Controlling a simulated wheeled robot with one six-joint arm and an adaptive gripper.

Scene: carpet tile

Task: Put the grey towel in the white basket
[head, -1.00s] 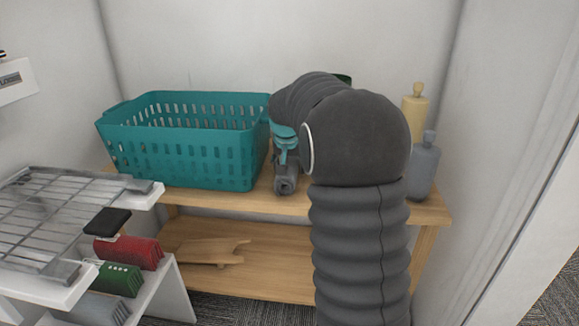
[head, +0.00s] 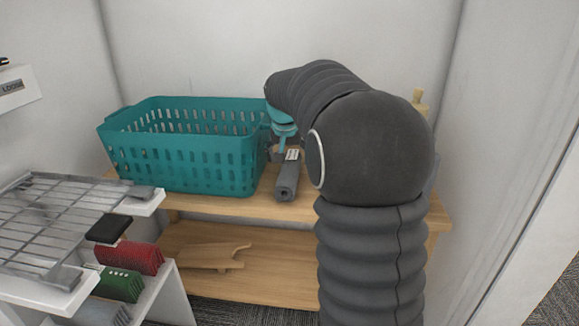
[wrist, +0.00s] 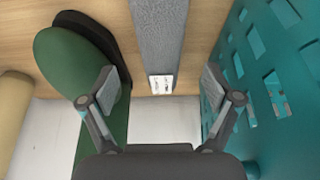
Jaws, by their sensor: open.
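The grey towel (head: 287,180) is rolled up and lies on the wooden bench, just right of the basket. In the wrist view the towel (wrist: 160,35) runs away between my fingers, with a white label at its near end. My gripper (wrist: 164,88) is open and empty, its fingers to either side of the towel's line. In the head view my gripper (head: 283,152) is above the towel's far end, partly hidden by my arm. The only basket in view is teal (head: 185,150), not white, with slotted walls; it stands close beside the gripper (wrist: 265,75).
A green object (wrist: 75,65) with a dark base stands left of my fingers in the wrist view, beside a yellow bottle (wrist: 12,100). The bench (head: 225,205) has a lower shelf with a wooden piece. A wire rack (head: 60,225) stands at the front left.

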